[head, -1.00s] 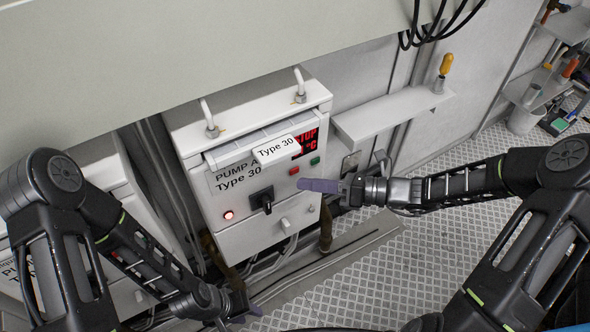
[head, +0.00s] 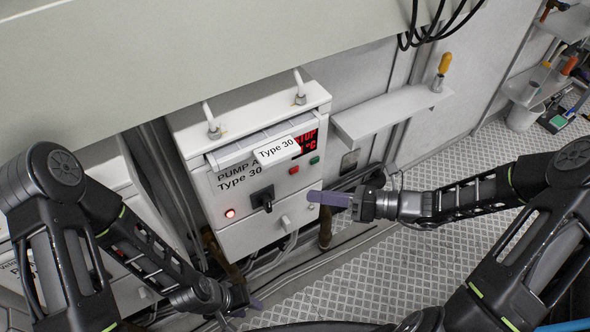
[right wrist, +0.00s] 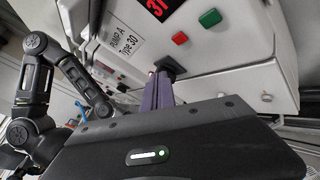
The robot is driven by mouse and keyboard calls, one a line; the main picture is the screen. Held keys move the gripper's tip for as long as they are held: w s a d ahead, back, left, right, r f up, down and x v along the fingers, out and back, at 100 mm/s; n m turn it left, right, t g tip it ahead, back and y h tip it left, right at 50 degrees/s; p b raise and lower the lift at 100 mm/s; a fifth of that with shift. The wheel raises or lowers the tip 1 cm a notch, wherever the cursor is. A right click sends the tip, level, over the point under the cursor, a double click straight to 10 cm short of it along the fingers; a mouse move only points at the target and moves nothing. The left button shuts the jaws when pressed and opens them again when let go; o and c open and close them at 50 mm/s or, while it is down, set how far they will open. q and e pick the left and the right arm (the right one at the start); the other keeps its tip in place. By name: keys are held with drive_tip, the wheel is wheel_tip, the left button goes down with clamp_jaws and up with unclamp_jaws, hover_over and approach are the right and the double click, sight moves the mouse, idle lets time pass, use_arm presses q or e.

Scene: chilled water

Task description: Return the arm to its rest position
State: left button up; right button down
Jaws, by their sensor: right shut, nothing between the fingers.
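My right gripper (head: 328,198) is shut and empty in the head view, its purple fingers pointing left in front of the lower right of the pump control box (head: 222,207). In the right wrist view its fingers (right wrist: 158,92) are together, with the box behind them. The box has a black rotary switch (head: 263,198), a red button (head: 294,170), a green button (head: 314,160), a lit red lamp (head: 230,213) and a red display (head: 306,141). My left gripper (head: 250,306) is low at the bottom, partly hidden by its own arm; its opening is unclear.
A small white shelf (head: 390,115) on the wall stands right of the box. A yellow-handled tool (head: 443,68) is above the shelf's right end. Pipes and hoses run below the box. The patterned metal floor (head: 400,270) is open at the right.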

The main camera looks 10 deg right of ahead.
idle(0.4)
drive_tip(key=s+d+f+n+g+h, duration=0.1)
drive_tip(key=s+f+n+g+h, duration=0.2)
drive_tip(key=s+f+n+h, duration=0.45)
drive_tip(key=s+d+f+n+g+h, duration=0.2)
drive_tip(key=s+f+n+g, duration=0.15)
drive_tip(key=f+n, duration=0.8)
drive_tip(key=s+a+f+n+h, duration=0.1)
drive_tip(key=s+a+f+n, duration=0.3)
drive_tip(key=a+n, duration=0.5)
drive_tip(key=shift+s+t, duration=0.45)
drive_tip(key=shift+s, duration=0.1)
